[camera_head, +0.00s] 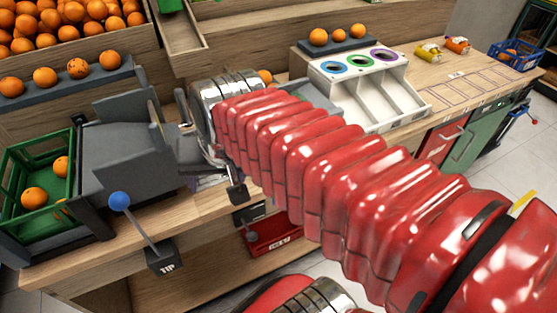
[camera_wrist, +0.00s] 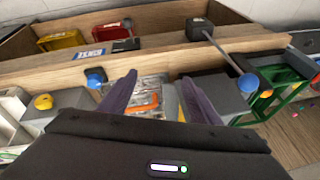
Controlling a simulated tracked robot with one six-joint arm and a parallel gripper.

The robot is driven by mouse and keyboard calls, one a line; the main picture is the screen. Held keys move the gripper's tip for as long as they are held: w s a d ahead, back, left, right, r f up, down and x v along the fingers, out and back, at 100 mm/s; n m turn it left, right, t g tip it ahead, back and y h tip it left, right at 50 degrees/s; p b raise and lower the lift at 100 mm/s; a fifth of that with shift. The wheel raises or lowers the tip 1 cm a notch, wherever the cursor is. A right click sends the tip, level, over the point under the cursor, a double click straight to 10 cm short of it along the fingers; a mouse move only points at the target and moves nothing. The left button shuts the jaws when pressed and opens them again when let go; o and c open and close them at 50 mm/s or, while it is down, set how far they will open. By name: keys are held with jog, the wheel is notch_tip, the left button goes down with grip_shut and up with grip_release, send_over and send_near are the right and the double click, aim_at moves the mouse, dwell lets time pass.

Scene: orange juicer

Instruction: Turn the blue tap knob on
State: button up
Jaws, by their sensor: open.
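A small blue knob (camera_wrist: 95,77) shows in the wrist view, beside the wooden board and just left of my gripper's left finger. It looks apart from the finger. My gripper (camera_wrist: 159,78) is open, its two purple fingers spread with no object held between them. A silvery box with an orange curved mark (camera_wrist: 148,102) shows beyond the gap between the fingers. A second blue ball (camera_wrist: 248,83) tops a lever at the right; this lever, marked TIP, also shows in the head view with its blue ball (camera_head: 119,201). My red arm hides the small knob in the head view.
A green crate (camera_head: 45,190) with oranges is left of a grey tipping bin (camera_head: 125,150). A white unit (camera_head: 365,90) with coloured rings stands behind my arm. A red drawer-like tray (camera_head: 275,235) is below the counter.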

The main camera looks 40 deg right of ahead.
jog(key=w+d+f+m+y, duration=0.1)
jog(key=d+f+m, duration=0.1)
jog(key=d+m, duration=1)
jog(key=w+d+f+m+y, duration=0.1)
jog(key=d+f+m, duration=0.1)
jog(key=d+m, duration=1)
jog(key=shift+w+d+f+g, duration=0.2)
jog(key=shift+d+g, duration=0.2)
jog(key=shift+d, duration=0.6)
jog(key=x, duration=1.4)
jog(key=shift+w+a+r, duration=0.1)
jog(key=shift+c, duration=0.6)
